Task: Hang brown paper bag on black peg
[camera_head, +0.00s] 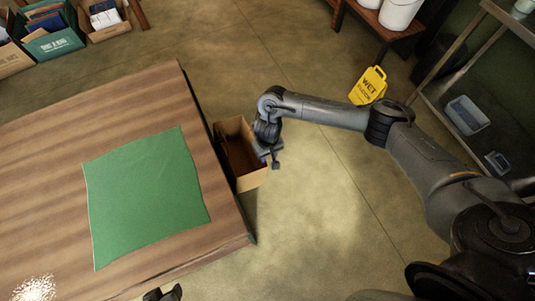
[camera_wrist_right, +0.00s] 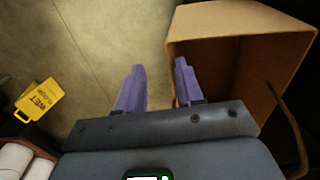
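The brown paper bag (camera_head: 252,181) stands upright beside the right edge of the wooden table, its open top facing up. My right gripper (camera_head: 272,157) is at the bag's right side, near its rim. In the right wrist view, the right gripper (camera_wrist_right: 158,80) has its fingers apart. One finger overlaps the mouth of the bag (camera_wrist_right: 240,22) and the other is outside it. Whether they touch the bag is unclear. A curved brown handle (camera_wrist_right: 289,125) shows at the bag's far right. A dark tip at the bottom edge seems to be my left gripper (camera_head: 163,293), mostly cut off. No black peg is recognisable.
The wooden table (camera_head: 60,126) carries a green cloth (camera_head: 145,198). A yellow wet-floor sign (camera_head: 369,86) stands on the floor at the upper right, near a bench with white buckets (camera_head: 398,14). A metal shelf (camera_head: 455,65) is at far right. Floor right of the bag is clear.

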